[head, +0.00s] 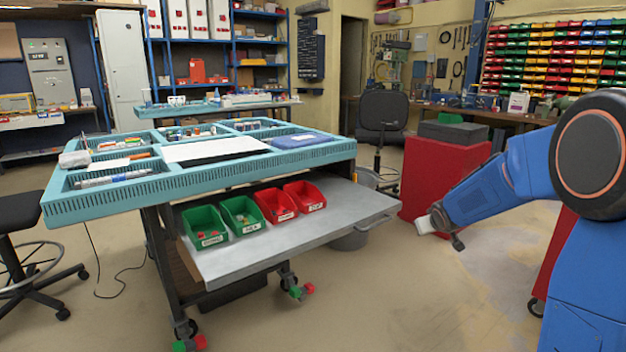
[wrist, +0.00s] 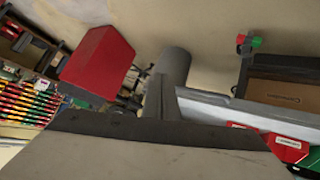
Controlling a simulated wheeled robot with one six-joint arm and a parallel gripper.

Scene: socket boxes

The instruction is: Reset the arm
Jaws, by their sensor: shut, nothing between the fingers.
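My blue arm comes in from the right in the head view. My gripper (head: 433,224) hangs at the arm's end, in the air to the right of the workbench's lower shelf. In the wrist view the large dark grey and tan shape across the bottom is a part of my own wrist, and the fingertips cannot be made out there.
The lower shelf (head: 290,235) bears two green bins (head: 205,228) and two red bins (head: 275,205). The blue-green tray table (head: 200,178) is above it. A red cabinet (head: 440,175) stands behind my gripper. Open floor (head: 420,300) lies below.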

